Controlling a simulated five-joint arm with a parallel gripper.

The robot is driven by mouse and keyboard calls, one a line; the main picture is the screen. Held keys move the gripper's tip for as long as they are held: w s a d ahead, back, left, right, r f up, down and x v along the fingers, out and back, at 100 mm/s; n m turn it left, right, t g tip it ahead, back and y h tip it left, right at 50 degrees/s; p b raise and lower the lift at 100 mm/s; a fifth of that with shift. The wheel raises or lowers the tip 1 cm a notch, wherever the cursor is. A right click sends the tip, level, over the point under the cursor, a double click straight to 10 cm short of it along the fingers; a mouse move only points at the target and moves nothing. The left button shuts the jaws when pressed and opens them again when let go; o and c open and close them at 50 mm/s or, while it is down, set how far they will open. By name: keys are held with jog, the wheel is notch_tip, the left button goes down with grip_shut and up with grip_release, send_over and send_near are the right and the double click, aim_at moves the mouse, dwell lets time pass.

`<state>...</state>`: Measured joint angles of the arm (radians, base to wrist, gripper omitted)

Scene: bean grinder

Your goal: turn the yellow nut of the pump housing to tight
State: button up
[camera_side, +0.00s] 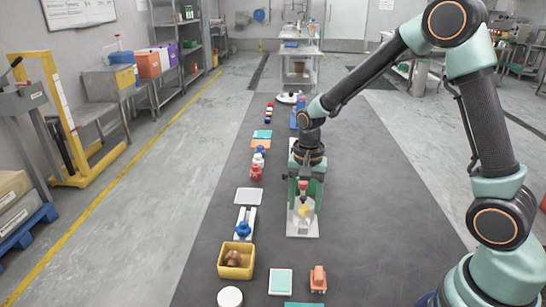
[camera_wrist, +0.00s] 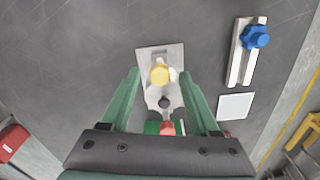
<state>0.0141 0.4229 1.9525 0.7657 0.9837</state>
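The yellow nut (camera_wrist: 160,75) sits on the white pump housing (camera_wrist: 160,92), which stands on a pale base plate (camera_wrist: 148,55). In the side view the yellow nut (camera_side: 304,211) is low, below my gripper. My gripper (camera_side: 305,206) points down with its green fingers apart. In the wrist view my gripper (camera_wrist: 160,72) is open, with one finger on each side of the nut and visible gaps. I cannot tell the height of the fingertips above the nut. A dark round part and a red part (camera_wrist: 167,128) of the assembly show nearer the palm.
A blue knob on a white rail (camera_side: 243,228) stands to the left. A white pad (camera_side: 248,196) lies left. The dark mat to the right is clear.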

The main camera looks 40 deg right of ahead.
aim_at(305, 207)
notch_tip(305, 207, up, 12)
dwell(0.6)
jog(key=shift+r, duration=0.1)
jog(key=s+r+n+t, duration=0.5)
jog(key=s+n, duration=0.6)
jog(key=shift+a+r+t, duration=0.2)
jog(key=shift+a+t, duration=0.1)
dwell(0.6)
